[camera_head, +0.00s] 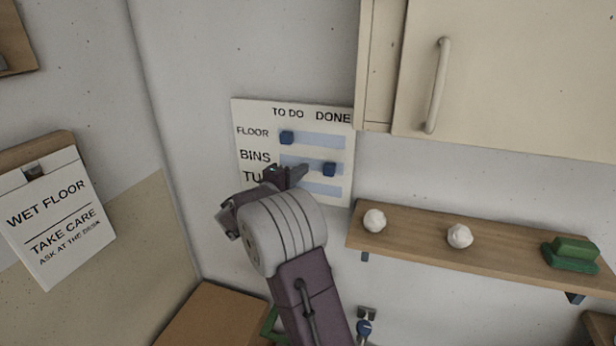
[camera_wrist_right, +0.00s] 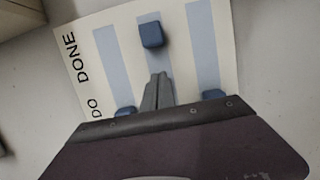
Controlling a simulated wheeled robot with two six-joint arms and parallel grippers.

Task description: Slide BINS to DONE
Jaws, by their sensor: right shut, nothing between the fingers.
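A white board (camera_head: 240,112) on the wall has TO DO and DONE columns and pale blue tracks with dark blue sliders. The BINS slider (camera_head: 329,170) is toward the DONE end of the middle track; it also shows in the right wrist view (camera_wrist_right: 152,34). My right gripper (camera_head: 300,171) is shut and empty in front of the middle track, on the TO DO side of that slider. In the right wrist view its fingertips (camera_wrist_right: 160,78) show a gap to the slider. Whether they touch the board I cannot tell. My left gripper is out of view.
The FLOOR slider (camera_head: 287,137) is at the TO DO end. The bottom row's slider (camera_wrist_right: 213,95) is also low in the wrist view. A cabinet (camera_head: 490,70) hangs at upper right. A shelf (camera_head: 415,238) below holds two white lumps and a green object (camera_head: 572,252).

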